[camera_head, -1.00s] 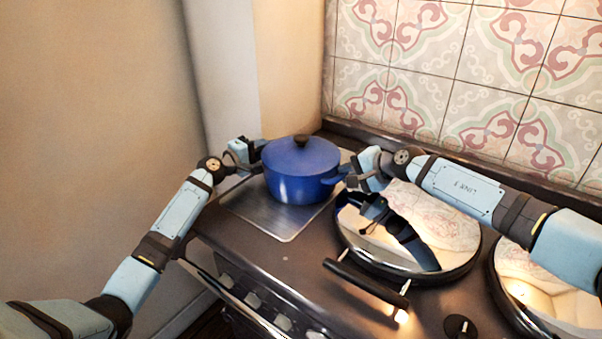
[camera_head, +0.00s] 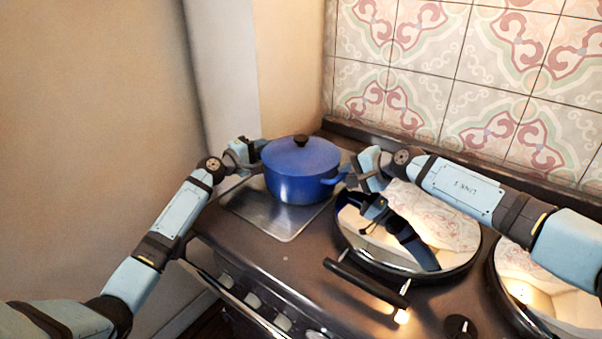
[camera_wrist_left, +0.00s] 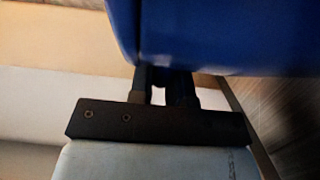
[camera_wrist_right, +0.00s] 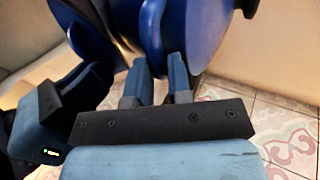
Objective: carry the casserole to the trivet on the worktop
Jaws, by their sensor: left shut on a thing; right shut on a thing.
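The blue casserole (camera_head: 299,172) has its lid on, with a dark knob on top. It is upright at or just over the steel plate (camera_head: 277,220) at the left end of the stove; I cannot tell whether it touches. My left gripper (camera_head: 260,152) is shut on its left handle, and the casserole's blue side (camera_wrist_left: 220,35) fills the top of the left wrist view. My right gripper (camera_head: 346,177) is shut on its right handle, shown in the right wrist view between the fingers (camera_wrist_right: 160,80). I see no trivet in these views.
Two round shiny hob lids (camera_head: 445,225) (camera_head: 555,285) lie to the right, the nearer one with a bar handle (camera_head: 366,284). A tiled wall (camera_head: 470,80) stands behind the stove, and a plain wall (camera_head: 100,120) is close on the left.

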